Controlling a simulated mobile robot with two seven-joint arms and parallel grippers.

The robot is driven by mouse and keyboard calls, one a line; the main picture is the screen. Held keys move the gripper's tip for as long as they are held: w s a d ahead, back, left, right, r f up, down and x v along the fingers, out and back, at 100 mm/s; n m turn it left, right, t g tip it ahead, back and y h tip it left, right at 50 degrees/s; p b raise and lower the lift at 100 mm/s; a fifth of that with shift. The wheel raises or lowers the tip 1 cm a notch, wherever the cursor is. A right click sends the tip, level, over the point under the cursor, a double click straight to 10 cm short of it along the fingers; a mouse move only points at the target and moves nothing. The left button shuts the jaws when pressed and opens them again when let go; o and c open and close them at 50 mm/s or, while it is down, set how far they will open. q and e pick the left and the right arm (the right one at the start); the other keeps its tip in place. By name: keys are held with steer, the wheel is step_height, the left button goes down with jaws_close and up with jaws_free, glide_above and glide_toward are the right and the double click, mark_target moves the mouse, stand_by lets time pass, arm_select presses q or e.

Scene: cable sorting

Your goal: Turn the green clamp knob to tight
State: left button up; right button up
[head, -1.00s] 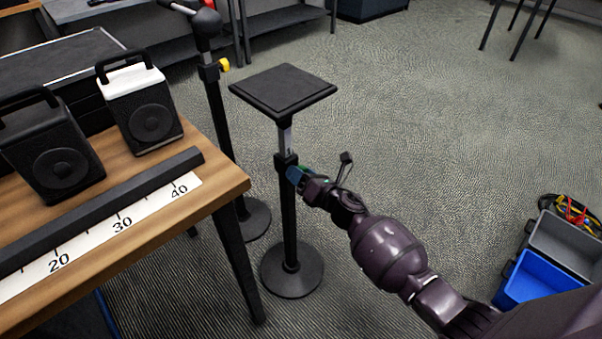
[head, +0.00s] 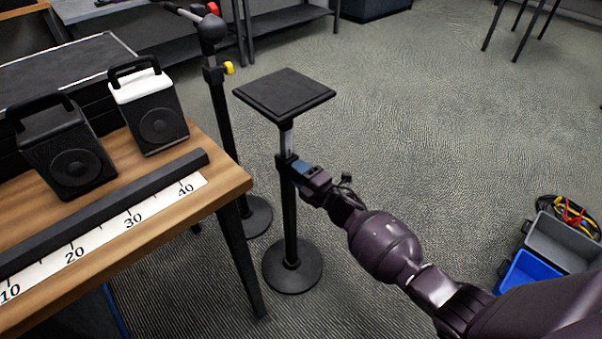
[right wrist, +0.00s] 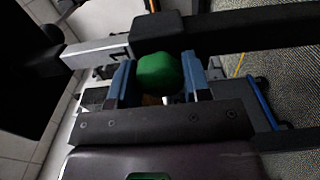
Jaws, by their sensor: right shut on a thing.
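The green clamp knob (right wrist: 160,73) sits between the two blue fingers of my right gripper in the right wrist view. The fingers touch its sides, and the gripper is shut on it. The knob is on the collar of a black stand (head: 289,215) with a square flat top plate (head: 285,95). In the head view my right gripper (head: 303,168) is at the collar and hides the knob. The stand's pole is upright on its round base. My left gripper is not in view.
A wooden table (head: 222,187) with two speakers (head: 150,112) and a ruler strip (head: 100,240) is left of the stand. Another stand with a yellow knob (head: 229,68) is behind. Grey and blue bins (head: 525,274) stand at the right. Open floor lies between.

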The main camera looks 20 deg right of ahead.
steer(key=shift+m, duration=1)
steer(key=o, duration=0.9)
